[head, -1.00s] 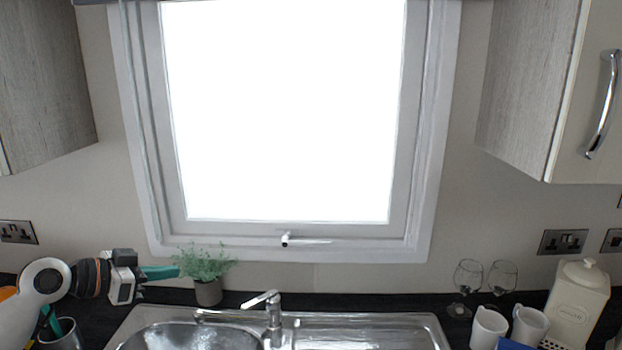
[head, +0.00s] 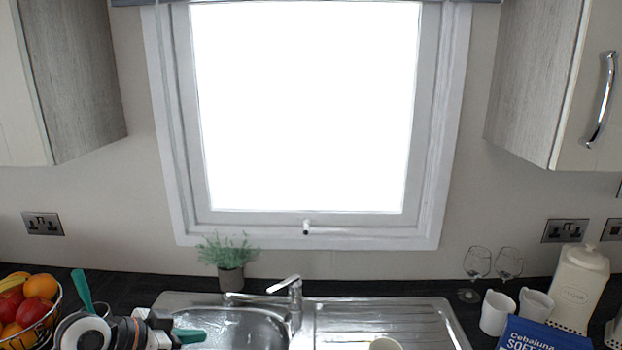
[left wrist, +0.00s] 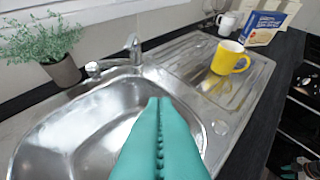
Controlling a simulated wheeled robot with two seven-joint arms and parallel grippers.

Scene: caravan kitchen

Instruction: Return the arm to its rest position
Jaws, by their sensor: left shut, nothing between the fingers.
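My left gripper (head: 190,336) comes in at the lower left of the head view, with teal fingers at the left side of the sink. In the left wrist view its teal fingers (left wrist: 158,135) are pressed together with nothing between them, in front of the steel sink bowl (left wrist: 60,128). Much of the left arm is cut off by the bottom edge of the head view.
A yellow mug (left wrist: 230,58) stands on the drainboard (left wrist: 190,62). A potted plant (head: 230,272) and the tap (head: 290,290) are behind the sink. A fruit basket (head: 25,315) is at left.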

